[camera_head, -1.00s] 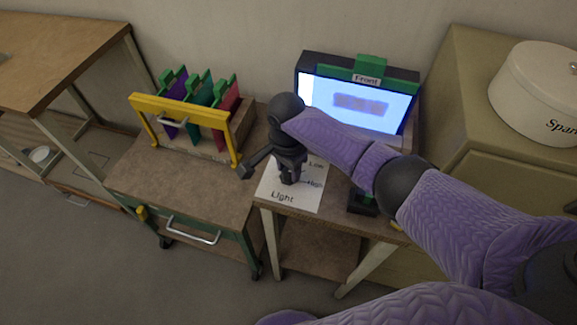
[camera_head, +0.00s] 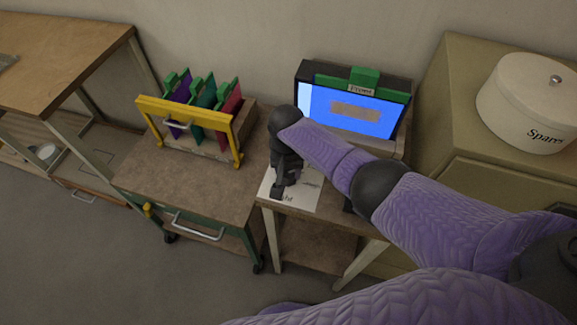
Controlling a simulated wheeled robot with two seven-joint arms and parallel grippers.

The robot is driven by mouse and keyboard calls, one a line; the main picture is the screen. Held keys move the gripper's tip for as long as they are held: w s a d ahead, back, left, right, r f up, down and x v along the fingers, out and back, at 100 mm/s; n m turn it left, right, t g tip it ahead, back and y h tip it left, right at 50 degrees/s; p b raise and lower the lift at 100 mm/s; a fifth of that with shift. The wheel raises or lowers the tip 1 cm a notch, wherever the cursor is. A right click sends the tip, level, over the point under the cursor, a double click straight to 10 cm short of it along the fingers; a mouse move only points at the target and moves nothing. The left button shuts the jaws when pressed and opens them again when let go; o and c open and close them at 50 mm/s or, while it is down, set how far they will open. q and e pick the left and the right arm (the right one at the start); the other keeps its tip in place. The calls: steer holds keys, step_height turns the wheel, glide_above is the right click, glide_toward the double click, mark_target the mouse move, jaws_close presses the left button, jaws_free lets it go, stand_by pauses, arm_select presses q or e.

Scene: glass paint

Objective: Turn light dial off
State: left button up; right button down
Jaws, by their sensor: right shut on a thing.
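The light dial itself is hidden beneath my right gripper (camera_head: 283,180). The white label sheet (camera_head: 304,193) lies on the small table, and only the end of its word "Light" shows. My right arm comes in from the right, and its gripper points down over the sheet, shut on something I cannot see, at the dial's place. The lit screen (camera_head: 350,110) behind is a deep blue with a brownish patch, under a green piece marked "Front". My left gripper is not in view.
A yellow-framed rack (camera_head: 187,122) with purple, green and red panels stands on the cart (camera_head: 185,185) to the left. A cream "Spares" canister (camera_head: 530,110) sits on the cabinet at right. The wooden table (camera_head: 70,45) is far left.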

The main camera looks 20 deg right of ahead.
steer(key=n, duration=0.2)
steer(key=shift+n+p, duration=0.3)
steer(key=shift+n, duration=0.1)
steer(key=n, duration=0.2)
steer(key=shift+n, duration=0.3)
steer(key=shift+n+p, duration=0.35)
steer(key=shift+n, duration=1.75)
steer(key=shift+c, duration=1.3)
jaws_free()
